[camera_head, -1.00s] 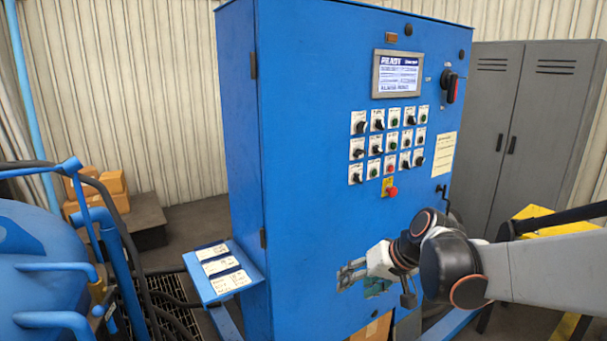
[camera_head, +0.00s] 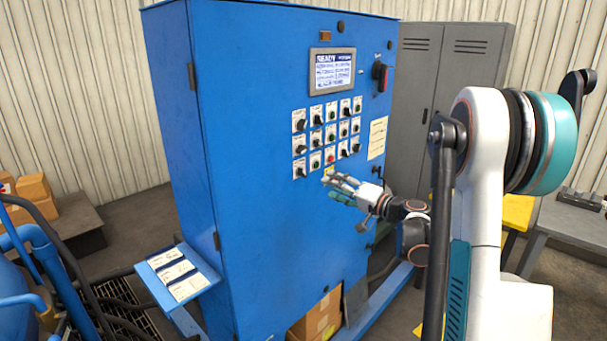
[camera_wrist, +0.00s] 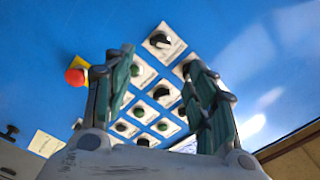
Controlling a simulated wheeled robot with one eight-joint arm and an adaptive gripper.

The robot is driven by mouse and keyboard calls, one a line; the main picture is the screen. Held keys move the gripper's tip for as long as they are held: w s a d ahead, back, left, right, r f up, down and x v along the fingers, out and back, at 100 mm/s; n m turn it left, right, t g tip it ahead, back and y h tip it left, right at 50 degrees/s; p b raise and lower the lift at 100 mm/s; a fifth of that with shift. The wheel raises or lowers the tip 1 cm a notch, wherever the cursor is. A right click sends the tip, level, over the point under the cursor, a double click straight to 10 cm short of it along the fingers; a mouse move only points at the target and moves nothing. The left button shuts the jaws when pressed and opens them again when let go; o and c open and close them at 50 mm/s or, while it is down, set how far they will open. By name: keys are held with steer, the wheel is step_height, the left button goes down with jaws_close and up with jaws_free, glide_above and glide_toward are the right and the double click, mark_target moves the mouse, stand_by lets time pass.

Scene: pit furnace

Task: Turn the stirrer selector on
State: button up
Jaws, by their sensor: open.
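The blue control cabinet (camera_head: 260,235) carries a grid of selectors and push buttons (camera_head: 331,133) on white label plates below a lit screen. I cannot read which selector is the stirrer one. My gripper (camera_head: 327,185) is open and empty, just below the lower rows of the grid in the head view. In the wrist view, my gripper (camera_wrist: 162,75) has its two fingers spread in front of the panel. A black selector knob (camera_wrist: 160,41) shows beyond the gap between them, with green buttons and more knobs behind. I cannot tell any contact.
A red emergency button (camera_wrist: 75,77) sits left of the fingers in the wrist view. A red-black rotary switch (camera_head: 381,75) is at the cabinet's upper right. A sloped shelf (camera_head: 150,262) with label cards juts out at left. Grey lockers (camera_head: 428,70) stand behind.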

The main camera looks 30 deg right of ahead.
mark_target(305, 174)
steer(key=x, duration=1.2)
steer(key=shift+f, duration=0.1)
steer(key=shift+c, duration=0.3)
steer(key=c, duration=1)
